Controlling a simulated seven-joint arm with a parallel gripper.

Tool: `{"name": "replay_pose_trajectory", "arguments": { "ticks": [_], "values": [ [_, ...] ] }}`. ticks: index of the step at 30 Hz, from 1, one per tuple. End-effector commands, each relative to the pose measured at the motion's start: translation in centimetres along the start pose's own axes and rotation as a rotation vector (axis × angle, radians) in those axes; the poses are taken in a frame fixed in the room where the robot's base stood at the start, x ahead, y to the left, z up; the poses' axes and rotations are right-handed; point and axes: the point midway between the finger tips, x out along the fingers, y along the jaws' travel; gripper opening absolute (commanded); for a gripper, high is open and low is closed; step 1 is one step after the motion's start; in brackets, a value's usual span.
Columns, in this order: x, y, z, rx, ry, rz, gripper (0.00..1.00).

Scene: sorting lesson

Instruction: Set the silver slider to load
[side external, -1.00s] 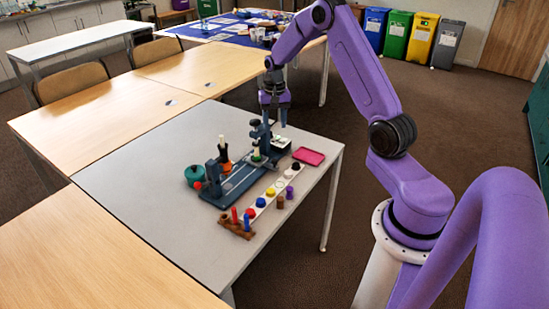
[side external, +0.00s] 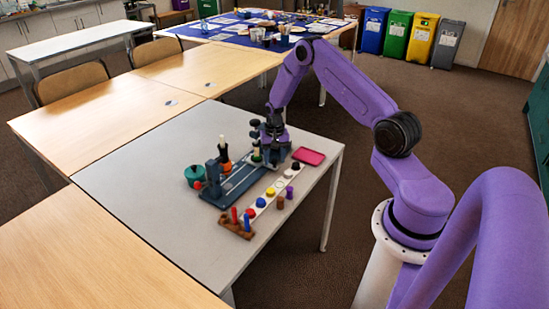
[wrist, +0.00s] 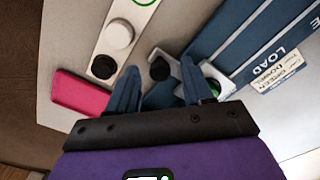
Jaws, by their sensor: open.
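In the wrist view, a silver piece (wrist: 172,60) with a black knob (wrist: 159,69) on it, which looks like the slider, lies between my open fingertips. I cannot tell whether they touch it. The blue-grey fixture (wrist: 218,42) beside it carries the word LOAD (wrist: 277,62). In the side external view, the fixture (side external: 238,182) stands on the grey table with rails along it. My gripper (side external: 272,160) is low over its far right end and hides the slider there. My gripper also shows in the wrist view (wrist: 160,78), open, one finger each side of the knob.
A pink tray (side external: 308,156) lies right of the fixture. A white strip (side external: 265,200) with coloured knobs runs along its near side. A rack (side external: 237,228) with red and blue pegs and a teal pot (side external: 194,174) stand nearby. The table's left part is clear.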

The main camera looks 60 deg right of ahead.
Motion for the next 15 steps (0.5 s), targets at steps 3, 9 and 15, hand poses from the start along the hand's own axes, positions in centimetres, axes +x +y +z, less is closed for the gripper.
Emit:
{"name": "replay_pose_trajectory", "arguments": {
  "ticks": [3,9,15],
  "values": [
    [0.21,0.00,-0.01,0.000,0.001,0.000,0.51],
    [0.20,-0.01,0.00,0.000,0.000,0.000,0.51],
    [0.19,0.00,0.01,0.000,0.000,0.000,0.00]
  ]
}}
